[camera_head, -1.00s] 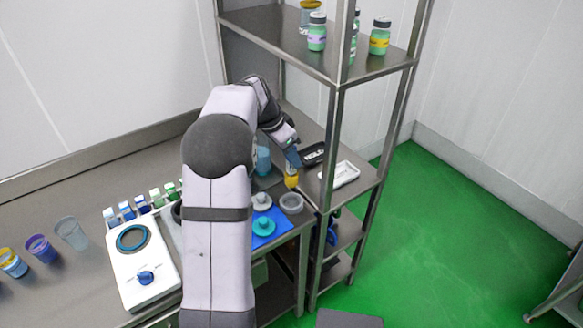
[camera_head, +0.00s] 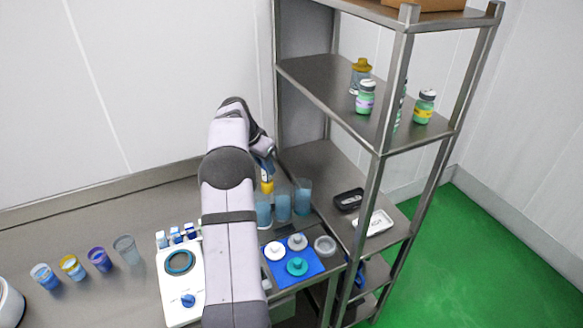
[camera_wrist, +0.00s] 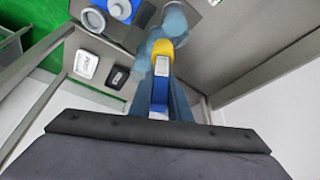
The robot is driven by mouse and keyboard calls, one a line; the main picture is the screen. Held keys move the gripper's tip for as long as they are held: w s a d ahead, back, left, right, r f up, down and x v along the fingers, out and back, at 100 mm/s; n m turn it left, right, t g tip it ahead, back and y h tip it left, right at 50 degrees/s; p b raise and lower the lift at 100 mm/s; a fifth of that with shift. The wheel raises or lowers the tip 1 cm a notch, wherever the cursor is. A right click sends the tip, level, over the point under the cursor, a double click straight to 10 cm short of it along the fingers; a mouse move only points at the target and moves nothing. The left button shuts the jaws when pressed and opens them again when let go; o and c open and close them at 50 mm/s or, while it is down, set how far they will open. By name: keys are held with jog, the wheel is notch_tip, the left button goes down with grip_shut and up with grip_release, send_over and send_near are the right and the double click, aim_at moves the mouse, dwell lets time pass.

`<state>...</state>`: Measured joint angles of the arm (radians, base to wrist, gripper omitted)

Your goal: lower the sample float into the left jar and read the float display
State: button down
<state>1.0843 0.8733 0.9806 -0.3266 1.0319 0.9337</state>
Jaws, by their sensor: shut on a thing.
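My gripper (camera_head: 265,174) is shut on the sample float, whose yellow part (camera_head: 267,187) shows below the fingers. The wrist view shows the float's yellow collar (camera_wrist: 165,48) and blue-and-white body (camera_wrist: 161,68) between my fingers. Three clear jars of blue liquid stand in a row: the left jar (camera_head: 263,213), the middle jar (camera_head: 283,208) and the right jar (camera_head: 303,197). The float is over the left jar in the head view; I cannot tell whether its lower end is inside. My arm partly hides the left jar. The display reading is not legible.
A blue mat (camera_head: 312,262) with white and teal knobbed discs lies in front of the jars, beside a grey dish (camera_head: 325,246). A shelf post (camera_head: 364,210) stands near. A white stirrer (camera_head: 180,290) stands left.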

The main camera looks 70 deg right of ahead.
jog(key=w, duration=0.2)
jog(key=shift+w+a+r+n, duration=0.15)
jog(key=shift+w+r+n, duration=0.15)
jog(key=shift+f, duration=0.15)
